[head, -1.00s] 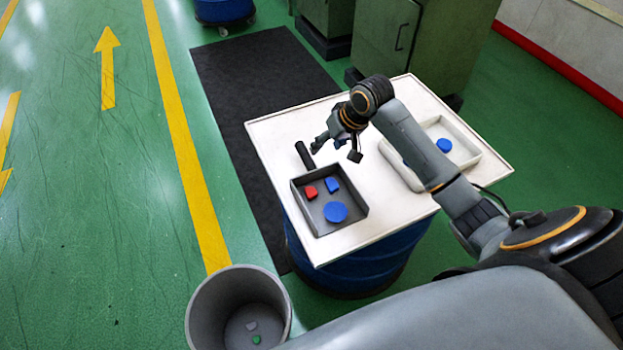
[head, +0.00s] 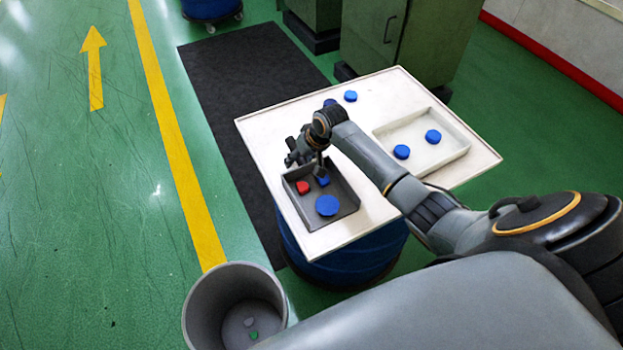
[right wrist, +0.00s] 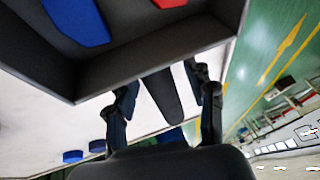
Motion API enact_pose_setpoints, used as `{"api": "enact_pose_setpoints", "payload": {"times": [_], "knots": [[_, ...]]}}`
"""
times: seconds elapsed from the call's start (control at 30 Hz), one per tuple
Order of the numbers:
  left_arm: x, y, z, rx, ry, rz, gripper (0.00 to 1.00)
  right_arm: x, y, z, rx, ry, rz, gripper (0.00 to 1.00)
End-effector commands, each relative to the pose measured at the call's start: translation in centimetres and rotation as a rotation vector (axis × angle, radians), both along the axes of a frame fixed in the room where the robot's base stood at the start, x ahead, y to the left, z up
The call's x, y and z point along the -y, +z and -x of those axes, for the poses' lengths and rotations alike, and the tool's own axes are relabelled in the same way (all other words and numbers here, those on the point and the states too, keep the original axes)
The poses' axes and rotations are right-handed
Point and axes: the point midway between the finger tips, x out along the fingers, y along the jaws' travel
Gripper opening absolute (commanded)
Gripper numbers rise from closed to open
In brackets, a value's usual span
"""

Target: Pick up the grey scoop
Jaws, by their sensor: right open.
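The grey scoop (head: 341,190) is a dark, square, open pan on the white table, with a red piece (head: 303,187), a small blue piece (head: 323,181) and a larger blue disc (head: 327,206) inside. My right gripper (head: 303,162) is over its handle side and hides the handle in the head view. In the right wrist view, the scoop's wall (right wrist: 150,56) fills the top, and its dark handle (right wrist: 161,95) lies between the open fingers of my right gripper (right wrist: 167,97), with gaps on both sides. My left gripper is not in view.
A white tray (head: 462,151) with two blue discs stands right of my arm on the table (head: 270,128). Two blue discs (head: 350,96) lie at the table's back. A grey bin (head: 205,320) with small pieces stands on the floor. Green cabinets (head: 375,40) stand behind.

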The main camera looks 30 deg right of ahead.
Motion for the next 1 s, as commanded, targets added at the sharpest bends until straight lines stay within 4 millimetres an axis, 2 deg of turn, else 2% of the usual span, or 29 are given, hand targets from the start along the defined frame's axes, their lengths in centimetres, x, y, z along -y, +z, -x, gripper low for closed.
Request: {"api": "enact_pose_setpoints", "payload": {"times": [0.2,0.47,0.83,1.0], "knots": [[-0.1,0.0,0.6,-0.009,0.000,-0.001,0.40,0.0,0.0,0.0,0.000,0.000,0.000,0.54],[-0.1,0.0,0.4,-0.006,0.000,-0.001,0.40,0.0,0.0,0.0,0.000,0.000,0.000,0.01],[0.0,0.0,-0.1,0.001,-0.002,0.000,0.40,0.0,0.3,-0.1,0.002,0.000,-0.001,0.00],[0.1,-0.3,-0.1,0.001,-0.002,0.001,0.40,0.0,1.5,-0.2,0.005,0.001,-0.001,0.00]]}}
